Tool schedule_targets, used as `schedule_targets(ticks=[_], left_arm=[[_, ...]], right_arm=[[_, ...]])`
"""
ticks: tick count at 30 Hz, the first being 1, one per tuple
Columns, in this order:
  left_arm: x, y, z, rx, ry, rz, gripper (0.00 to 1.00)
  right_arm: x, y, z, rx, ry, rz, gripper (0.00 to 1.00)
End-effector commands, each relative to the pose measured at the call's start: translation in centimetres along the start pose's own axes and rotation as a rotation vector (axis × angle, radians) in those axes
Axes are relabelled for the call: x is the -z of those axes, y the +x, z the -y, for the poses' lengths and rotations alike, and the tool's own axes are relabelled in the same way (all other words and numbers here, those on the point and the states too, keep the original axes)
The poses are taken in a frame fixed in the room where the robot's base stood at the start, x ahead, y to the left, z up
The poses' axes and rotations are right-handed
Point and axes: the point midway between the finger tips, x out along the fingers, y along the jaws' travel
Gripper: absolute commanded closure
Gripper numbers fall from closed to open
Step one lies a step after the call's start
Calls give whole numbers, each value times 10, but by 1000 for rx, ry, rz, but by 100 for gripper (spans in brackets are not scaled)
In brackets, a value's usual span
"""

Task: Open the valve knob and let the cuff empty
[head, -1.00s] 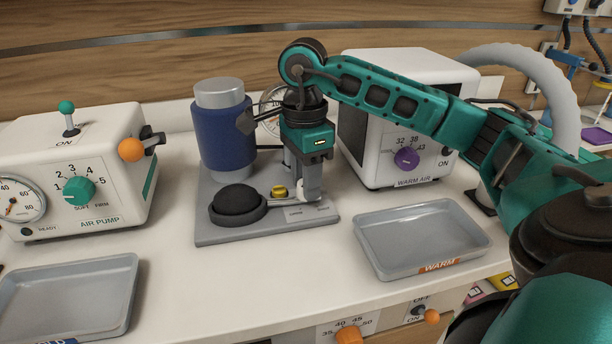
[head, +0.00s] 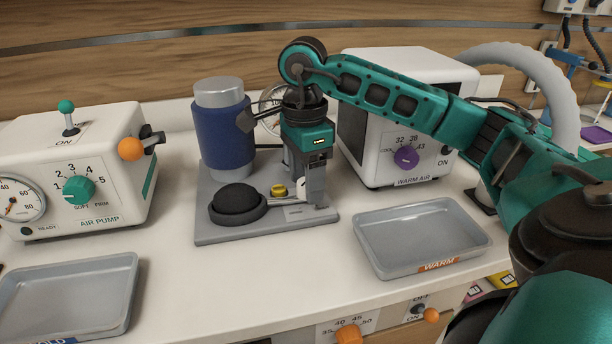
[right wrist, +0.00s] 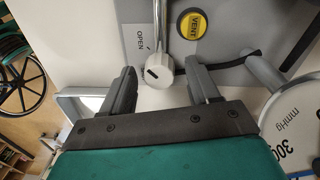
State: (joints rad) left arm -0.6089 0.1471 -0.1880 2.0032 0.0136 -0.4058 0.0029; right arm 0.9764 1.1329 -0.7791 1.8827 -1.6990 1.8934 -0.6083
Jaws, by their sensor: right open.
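The white valve knob (right wrist: 157,70) with a dark mark sits at the end of a metal tube, beside the word OPEN, in the right wrist view. In the head view the knob (head: 301,186) shows partly beside my finger. My right gripper (right wrist: 160,66) is open, one finger on each side of the knob, with visible gaps. In the head view my right gripper (head: 314,196) points down at the stand. The blue cuff (head: 226,136) wraps a grey cylinder on the stand; I cannot tell how full it is. My left gripper is not in view.
A black bulb (head: 238,199) and yellow VENT button (head: 278,190) sit close by on the grey stand (head: 232,235). The gauge (right wrist: 295,125) is near my right finger. The air pump (head: 100,150), warm-air box (head: 400,80) and WARM tray (head: 425,238) stand around.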

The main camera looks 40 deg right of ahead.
Motion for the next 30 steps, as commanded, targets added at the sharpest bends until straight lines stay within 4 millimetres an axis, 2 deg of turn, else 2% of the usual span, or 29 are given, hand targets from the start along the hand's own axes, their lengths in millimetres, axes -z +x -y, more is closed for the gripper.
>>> schedule_targets(ticks=[4, 7, 15, 21, 25, 30], left_arm=[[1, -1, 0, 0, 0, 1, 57], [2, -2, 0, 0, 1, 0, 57], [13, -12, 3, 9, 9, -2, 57], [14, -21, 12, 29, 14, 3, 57], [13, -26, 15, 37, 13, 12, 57], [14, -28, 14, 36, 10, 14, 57]], right_arm=[[0, -4, 0, 1, -1, 1, 40], [-1, -17, 0, 2, -1, 3, 40], [0, -80, 0, 5, 1, 1, 40], [0, -113, 0, 3, 2, 1, 40], [0, -125, 0, 2, 1, 1, 40], [0, -130, 0, 1, 1, 0, 40]])
